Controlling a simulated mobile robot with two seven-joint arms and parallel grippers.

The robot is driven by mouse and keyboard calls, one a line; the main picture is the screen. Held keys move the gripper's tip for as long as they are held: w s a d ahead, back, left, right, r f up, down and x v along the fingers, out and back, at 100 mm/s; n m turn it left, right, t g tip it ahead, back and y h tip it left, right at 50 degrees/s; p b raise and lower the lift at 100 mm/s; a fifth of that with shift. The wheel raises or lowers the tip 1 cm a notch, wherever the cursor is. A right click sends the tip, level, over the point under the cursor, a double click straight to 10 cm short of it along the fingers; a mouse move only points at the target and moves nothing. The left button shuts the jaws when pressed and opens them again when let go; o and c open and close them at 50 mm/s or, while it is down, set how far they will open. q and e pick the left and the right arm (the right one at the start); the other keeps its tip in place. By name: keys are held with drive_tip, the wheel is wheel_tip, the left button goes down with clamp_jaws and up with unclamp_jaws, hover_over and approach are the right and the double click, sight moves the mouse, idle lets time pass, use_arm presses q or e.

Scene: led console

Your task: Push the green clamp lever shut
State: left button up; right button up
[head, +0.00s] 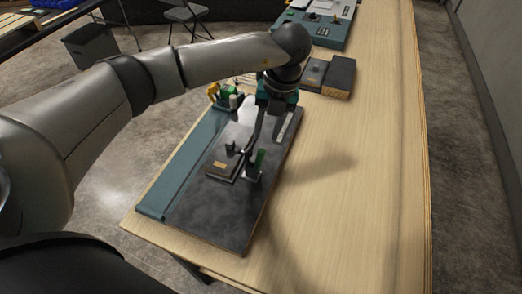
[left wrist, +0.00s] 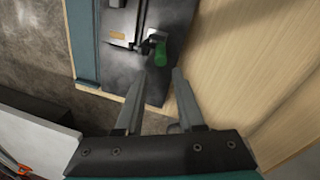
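The green clamp lever (head: 260,157) stands on a dark plate (head: 213,210) on the table, beside a small block with a tan label (head: 221,165). In the left wrist view the lever's rounded green handle (left wrist: 160,54) shows just beyond my fingertips. My left gripper (head: 264,143) reaches over the plate from the far side, its fingers pointing down near the lever. In the left wrist view its two fingers (left wrist: 160,76) are spread apart with nothing between them. Whether a finger touches the lever cannot be told. My right gripper is not in view.
Yellow, green and white small parts (head: 224,97) stand at the plate's far left. A dark box (head: 339,78) and a teal console (head: 322,25) are farther back. A teal strip (head: 180,170) edges the plate. The table's right side is clear.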

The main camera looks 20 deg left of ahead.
sight(262, 150)
use_arm(q)
drive_tip(key=f, duration=0.3)
drive_tip(key=a+f, duration=0.1)
drive_tip(key=f, duration=0.5)
drive_tip(key=shift+s+a+f+p, duration=0.2)
drive_tip(key=shift+s+p, duration=0.05)
drive_tip(key=shift+p, duration=0.15)
drive_tip(key=shift+c, duration=0.3)
clamp_jaws()
idle(0.5)
